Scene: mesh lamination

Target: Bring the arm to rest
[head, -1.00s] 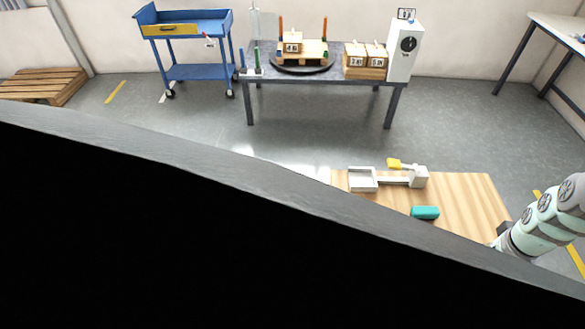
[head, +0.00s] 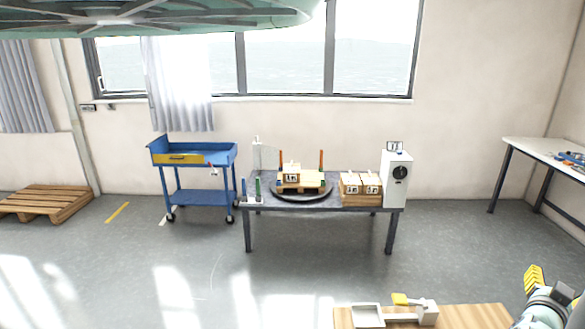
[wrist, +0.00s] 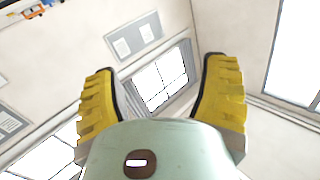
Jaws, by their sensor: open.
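My gripper (wrist: 160,95) shows in the wrist view with its two yellow ribbed fingers spread apart and nothing between them. Behind the fingers are a wall, windows and a grey panel, so it points away from the tables. In the head view part of my gripper (head: 534,280) shows at the lower right, with one yellow finger pointing upward, right of the wooden worktop (head: 475,316). It touches nothing that I can see.
On the worktop are a white tray fixture (head: 368,315) and a yellow piece (head: 400,299). A grey table (head: 300,206) beyond holds a turntable with a small pallet, boxes and a white dial unit (head: 396,178). A blue cart (head: 195,196) stands left. The floor between is clear.

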